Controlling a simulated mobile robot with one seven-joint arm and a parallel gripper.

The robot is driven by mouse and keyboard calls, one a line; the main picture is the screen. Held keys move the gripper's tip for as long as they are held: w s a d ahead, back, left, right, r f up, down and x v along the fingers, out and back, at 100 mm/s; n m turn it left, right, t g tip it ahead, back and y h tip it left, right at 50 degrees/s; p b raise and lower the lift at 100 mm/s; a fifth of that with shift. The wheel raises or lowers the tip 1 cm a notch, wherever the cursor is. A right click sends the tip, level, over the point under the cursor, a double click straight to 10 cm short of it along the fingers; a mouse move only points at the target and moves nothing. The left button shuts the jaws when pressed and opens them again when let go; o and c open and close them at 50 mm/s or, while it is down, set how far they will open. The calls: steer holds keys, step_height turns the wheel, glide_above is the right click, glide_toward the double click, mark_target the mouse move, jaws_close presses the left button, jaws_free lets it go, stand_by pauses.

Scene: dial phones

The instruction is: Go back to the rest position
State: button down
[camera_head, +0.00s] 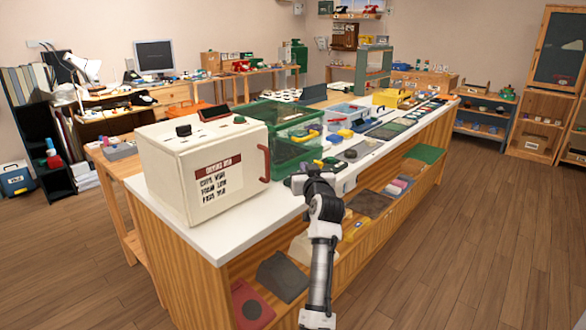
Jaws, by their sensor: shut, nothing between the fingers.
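My arm reaches up from the bottom of the head view. My gripper (303,183) is at its far end, over the front edge of the white counter top (222,240), right of the cream box. It is small in the picture and partly hidden by my own wrist; it looks shut, and nothing shows held in it. A green see-through crate (290,150) stands just behind it. No dial phone can be clearly told apart near the gripper.
A cream box (165,175) with a red handle stands at the counter's near left end. Blue and yellow items lie right of the gripper. Below, the open wooden shelf (375,232) holds several flat things. The wooden floor (480,255) at right is clear.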

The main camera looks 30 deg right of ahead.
steer(key=shift+s+d, duration=0.2)
steer(key=shift+s, duration=0.45)
